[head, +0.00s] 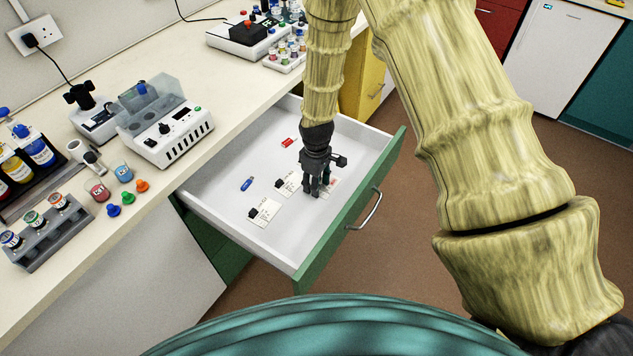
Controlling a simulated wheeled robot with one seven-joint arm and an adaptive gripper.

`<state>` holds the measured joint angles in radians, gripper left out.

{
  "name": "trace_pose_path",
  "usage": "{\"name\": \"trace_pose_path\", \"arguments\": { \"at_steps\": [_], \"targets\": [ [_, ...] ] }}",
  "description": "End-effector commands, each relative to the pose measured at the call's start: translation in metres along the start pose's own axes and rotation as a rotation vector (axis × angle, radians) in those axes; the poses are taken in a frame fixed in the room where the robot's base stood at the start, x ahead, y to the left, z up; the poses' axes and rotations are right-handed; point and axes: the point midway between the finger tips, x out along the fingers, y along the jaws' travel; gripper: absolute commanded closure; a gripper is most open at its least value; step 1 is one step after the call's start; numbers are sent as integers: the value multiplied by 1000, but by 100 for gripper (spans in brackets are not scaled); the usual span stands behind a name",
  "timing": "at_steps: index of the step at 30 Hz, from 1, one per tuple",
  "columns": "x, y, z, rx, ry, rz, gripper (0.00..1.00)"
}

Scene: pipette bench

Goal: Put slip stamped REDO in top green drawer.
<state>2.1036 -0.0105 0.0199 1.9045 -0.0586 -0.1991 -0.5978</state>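The green drawer (340,240) is pulled out from under the bench, its white inside showing. My gripper (317,194) points down inside it, low over a white slip (331,190) with a reddish mark, mostly hidden behind the fingers. I cannot read the mark, or tell whether the fingers are open or shut or touch the slip. Two more white slips, each with a black clip-like piece, lie to the left: one near the front left (265,214) and one beside the gripper (291,184). Their print is too small to read.
A blue stick-like item (247,184) and a small red item (287,142) also lie in the drawer. The drawer's metal handle (366,210) sticks out in front. The bench (120,225) holds a white device (172,132), bottles and a tube rack (48,232).

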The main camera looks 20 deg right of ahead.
Motion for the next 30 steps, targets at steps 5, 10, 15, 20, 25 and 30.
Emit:
{"name": "trace_pose_path", "arguments": {
  "at_steps": [5,10,15,20,25,30],
  "targets": [
    [-4,0,0,0,1,0,58],
    [-15,1,-1,0,2,1,58],
    [-35,1,-1,1,3,1,58],
    [-55,1,-1,0,3,2,58],
    [-76,0,0,0,3,2,58],
    [-98,1,-1,0,3,2,58]
  ]
}}
